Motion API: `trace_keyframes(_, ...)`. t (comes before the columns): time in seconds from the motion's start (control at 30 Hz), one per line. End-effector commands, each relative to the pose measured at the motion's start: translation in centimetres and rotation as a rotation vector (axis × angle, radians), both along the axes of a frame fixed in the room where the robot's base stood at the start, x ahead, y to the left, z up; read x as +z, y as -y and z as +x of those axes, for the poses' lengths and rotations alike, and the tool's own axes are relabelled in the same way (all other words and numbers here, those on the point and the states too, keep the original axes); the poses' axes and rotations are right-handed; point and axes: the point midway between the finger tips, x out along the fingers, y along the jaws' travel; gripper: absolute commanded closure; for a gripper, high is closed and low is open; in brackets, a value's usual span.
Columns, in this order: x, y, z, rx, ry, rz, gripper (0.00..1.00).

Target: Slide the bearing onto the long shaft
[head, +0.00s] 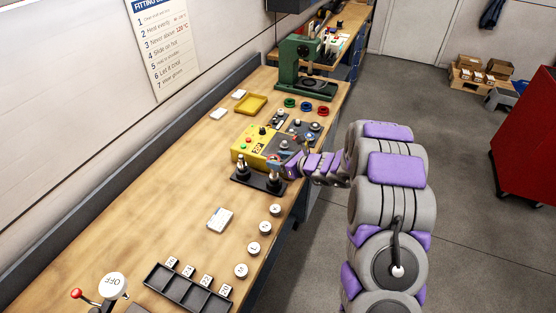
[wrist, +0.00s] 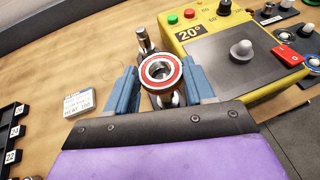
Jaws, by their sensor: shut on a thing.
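My gripper (wrist: 161,78) has its blue fingers shut on the bearing (wrist: 161,71), a steel ring with a red seal, seen nearly face-on in the wrist view. In the head view my gripper (head: 284,168) is at the dark shaft stand (head: 258,180), by its right-hand post; the bearing is too small to make out there. Two steel posts stand on it: a left one (head: 241,163) and a right one (head: 273,179). In the wrist view one post (wrist: 143,38) shows behind the bearing, and metal shows below it. I cannot tell whether the bearing is around a shaft or above it.
A yellow heater (wrist: 190,32) reading 20° stands close on the right. A white card (wrist: 78,103) lies to the left. Several round white-topped pieces (head: 253,248) and a black divided tray (head: 187,290) are nearer. A green press (head: 306,75) stands beyond.

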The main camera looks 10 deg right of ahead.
Motion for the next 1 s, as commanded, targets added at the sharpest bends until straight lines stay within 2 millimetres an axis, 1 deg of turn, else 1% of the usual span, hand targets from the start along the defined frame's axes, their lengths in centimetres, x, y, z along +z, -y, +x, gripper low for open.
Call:
trace_keyframes(0.63,-1.8,-0.1,0.0,0.001,0.002,0.001,0.81)
trace_keyframes(1.0,-2.1,0.0,0.0,0.0,0.001,0.0,0.81)
